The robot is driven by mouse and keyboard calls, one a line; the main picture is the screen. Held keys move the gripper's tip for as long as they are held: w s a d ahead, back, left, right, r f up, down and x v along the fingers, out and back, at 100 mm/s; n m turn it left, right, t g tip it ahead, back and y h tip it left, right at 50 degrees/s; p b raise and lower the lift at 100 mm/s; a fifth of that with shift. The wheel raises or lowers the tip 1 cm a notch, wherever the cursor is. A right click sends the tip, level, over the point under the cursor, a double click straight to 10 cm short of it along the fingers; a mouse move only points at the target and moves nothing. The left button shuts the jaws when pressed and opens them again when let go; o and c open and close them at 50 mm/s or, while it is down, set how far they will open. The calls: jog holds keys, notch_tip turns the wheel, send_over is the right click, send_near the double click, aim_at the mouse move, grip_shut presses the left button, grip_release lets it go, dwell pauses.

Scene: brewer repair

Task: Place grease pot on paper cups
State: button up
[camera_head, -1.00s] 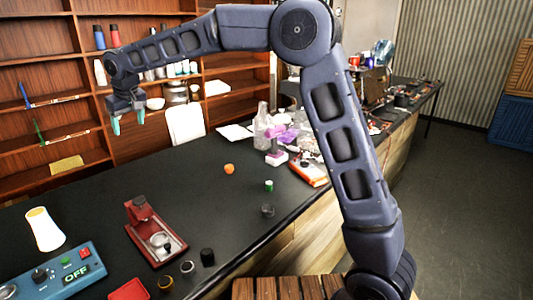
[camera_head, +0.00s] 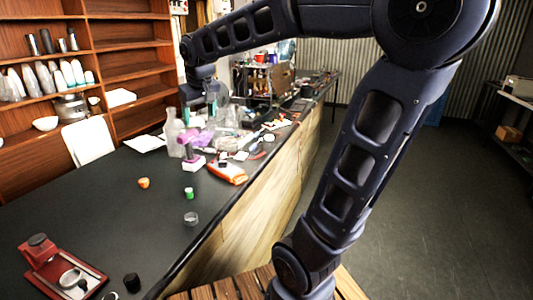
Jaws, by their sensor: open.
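My gripper (camera_head: 203,112) hangs in the air above the far part of the dark counter, open, with nothing seen between its fingers. Several small pots stand on the counter: a grey one (camera_head: 191,219) near the edge, a green-and-white one (camera_head: 189,193) and an orange one (camera_head: 144,183). I cannot tell which is the grease pot. My gripper is apart from all of them. No paper cups can be made out for sure; pale, tapered cup-like shapes (camera_head: 45,78) stand on the shelf at the back left.
The dark counter (camera_head: 90,210) has clear room at its middle. A red machine (camera_head: 55,268) and a black knob-like piece (camera_head: 132,282) are at the front left. Clear bottles (camera_head: 173,130), a purple-and-white item (camera_head: 192,155) and an orange-and-white item (camera_head: 227,173) crowd the far part.

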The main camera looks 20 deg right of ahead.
jog(key=s+d+f+m, duration=0.2)
jog(key=s+d+f, duration=0.2)
jog(key=s+d, duration=0.3)
jog(key=s+d+f+m, duration=0.2)
jog(key=s+d+f, duration=0.3)
jog(key=s+d, duration=0.3)
jog(key=shift+s+d+f, duration=0.15)
jog(key=shift+s+d, duration=0.15)
jog(key=shift+d, duration=0.1)
